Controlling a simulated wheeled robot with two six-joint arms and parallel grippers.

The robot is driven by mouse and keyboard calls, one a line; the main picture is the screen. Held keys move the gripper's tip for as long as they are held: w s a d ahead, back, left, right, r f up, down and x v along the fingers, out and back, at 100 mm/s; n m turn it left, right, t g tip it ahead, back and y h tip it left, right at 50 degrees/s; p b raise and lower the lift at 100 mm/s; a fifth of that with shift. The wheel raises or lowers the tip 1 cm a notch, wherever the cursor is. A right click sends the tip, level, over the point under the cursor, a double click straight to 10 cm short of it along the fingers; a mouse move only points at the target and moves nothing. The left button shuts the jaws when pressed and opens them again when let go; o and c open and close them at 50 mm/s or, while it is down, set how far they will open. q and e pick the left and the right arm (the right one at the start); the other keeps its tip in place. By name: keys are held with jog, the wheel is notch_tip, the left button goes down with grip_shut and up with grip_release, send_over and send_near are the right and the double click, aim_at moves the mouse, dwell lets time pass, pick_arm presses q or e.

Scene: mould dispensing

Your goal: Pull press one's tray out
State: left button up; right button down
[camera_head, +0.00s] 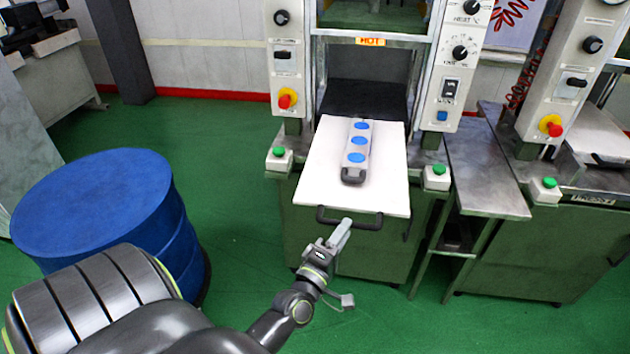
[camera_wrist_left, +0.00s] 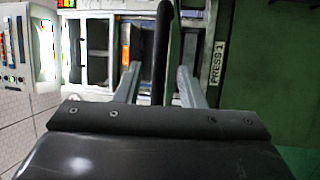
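Press one's tray (camera_head: 315,180) is a white plate sticking out of the front of the press under a HOT label, with a dark bar handle (camera_head: 335,220) on its front edge. A grey mould (camera_head: 352,174) with blue round fills and its own dark handle lies on the tray. My left gripper (camera_head: 347,262) is open just in front of the tray handle. In the left wrist view the dark handle bar (camera_wrist_left: 162,50) runs between the two spread fingers (camera_wrist_left: 158,85), with gaps on both sides. My right gripper is not in view.
A blue drum (camera_head: 95,205) stands left of my left arm. Green buttons (camera_head: 278,152) flank the tray. A metal side table (camera_head: 485,175) and a second press (camera_head: 570,100) are at right. The wrist view shows a PRESS 1 label (camera_wrist_left: 217,62). Green floor before the press is open.

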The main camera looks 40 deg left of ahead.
pick_arm(q)
jog(key=b+v, duration=1.1)
jog(key=v, duration=0.3)
jog(key=shift+s+b, duration=0.15)
jog(key=shift+b, duration=0.15)
notch_tip(320, 180, down, 30)
jog(key=s+m+g+h+p, duration=0.1)
jog(key=m+g+h+p, duration=0.1)
jog(key=m+g+p, duration=0.5)
jog(key=s+a+f+m+g+p, duration=0.1)
jog(key=s+f+m+g, duration=0.4)
jog(key=s+f, duration=0.4)
jog(key=s+a+f+m+g+p, duration=0.1)
jog(key=s+f+m+g, duration=0.5)
jog(key=s+f, duration=0.4)
jog(key=s, duration=0.6)
jog(key=shift+g+p, duration=0.3)
jog(key=shift+w, duration=0.1)
